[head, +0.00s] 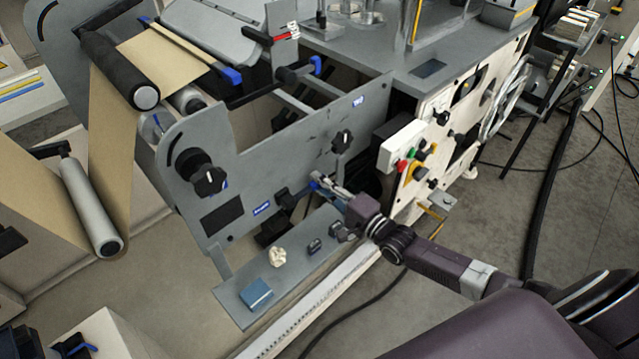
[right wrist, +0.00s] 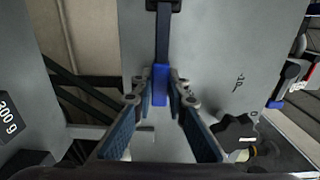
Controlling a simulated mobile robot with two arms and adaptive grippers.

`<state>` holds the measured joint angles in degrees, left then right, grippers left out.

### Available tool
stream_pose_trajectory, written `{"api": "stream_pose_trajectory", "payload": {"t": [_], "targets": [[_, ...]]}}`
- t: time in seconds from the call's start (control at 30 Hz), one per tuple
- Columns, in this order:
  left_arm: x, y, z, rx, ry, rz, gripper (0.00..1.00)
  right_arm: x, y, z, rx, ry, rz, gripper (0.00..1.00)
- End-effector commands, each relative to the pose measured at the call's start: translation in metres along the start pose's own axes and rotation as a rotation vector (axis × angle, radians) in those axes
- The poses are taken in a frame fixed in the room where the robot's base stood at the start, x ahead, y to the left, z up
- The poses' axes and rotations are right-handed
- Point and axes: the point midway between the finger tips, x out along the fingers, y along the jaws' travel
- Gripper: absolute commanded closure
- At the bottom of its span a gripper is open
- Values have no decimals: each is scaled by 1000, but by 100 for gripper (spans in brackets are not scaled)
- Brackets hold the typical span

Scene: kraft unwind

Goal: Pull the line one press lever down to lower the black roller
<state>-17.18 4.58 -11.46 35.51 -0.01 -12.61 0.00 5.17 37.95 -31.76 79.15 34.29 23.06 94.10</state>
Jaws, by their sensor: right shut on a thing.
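The press lever shows in the right wrist view as a dark bar with a blue end (right wrist: 160,86). My right gripper (head: 317,184) has its two fingertips closed around that blue end, in front of the grey side plate. In the head view the gripper and its fingers hide much of the lever. The black roller (head: 112,67) lies at the upper left of the machine, with brown kraft paper (head: 105,150) running down beside it. I cannot tell whether it touches the surface below. My left gripper is not in view.
The grey side plate (head: 290,135) carries black knobs (head: 209,181). Below it, a ledge (head: 235,298) holds a blue block (head: 256,293), a crumpled pale piece (head: 278,257) and small dark blocks. A white panel with coloured buttons (head: 403,160) stands right of my gripper. Cables cross the floor.

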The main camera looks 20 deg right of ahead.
Motion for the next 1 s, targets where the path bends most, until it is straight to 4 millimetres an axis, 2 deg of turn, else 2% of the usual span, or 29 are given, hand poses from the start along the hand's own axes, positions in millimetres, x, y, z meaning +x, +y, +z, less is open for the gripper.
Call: {"api": "stream_pose_trajectory", "payload": {"t": [0.27,0.3,0.43,0.77,0.87,1.0], "targets": [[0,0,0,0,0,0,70,-1,3,1,11,1,7,100],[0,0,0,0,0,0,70,-1,4,1,11,1,7,83],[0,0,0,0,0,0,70,-1,3,1,9,1,6,69],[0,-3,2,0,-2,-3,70,-3,2,1,6,0,4,68],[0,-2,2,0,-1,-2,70,-10,2,0,6,1,4,68],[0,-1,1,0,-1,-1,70,-33,3,1,5,0,6,68]]}}
